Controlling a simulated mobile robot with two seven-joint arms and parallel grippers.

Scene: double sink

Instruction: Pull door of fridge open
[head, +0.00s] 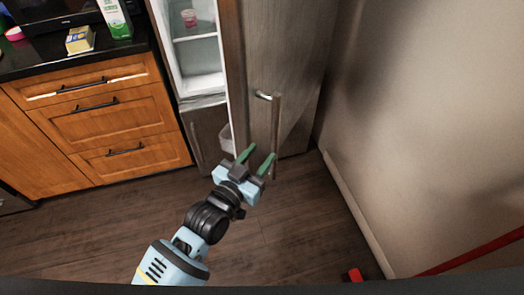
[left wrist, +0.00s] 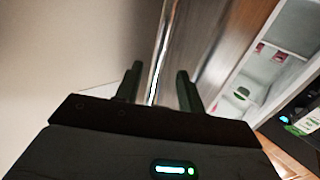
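The fridge door (head: 285,60) is grey and stands ajar, swung outward, so the white interior (head: 203,60) shows to its left. A long metal handle (head: 277,125) runs down the door's outer face. My left gripper (head: 260,154) is near the lower part of the handle, its green fingers apart. In the left wrist view, the handle (left wrist: 164,40) runs between the two spread fingers of my left gripper (left wrist: 158,80). I cannot tell whether either finger touches it. My right gripper is not in view.
Wooden drawers (head: 105,110) under a black counter stand left of the fridge. The counter holds a carton (head: 116,18) and a yellow box (head: 79,40). A beige wall (head: 430,110) is close on the right.

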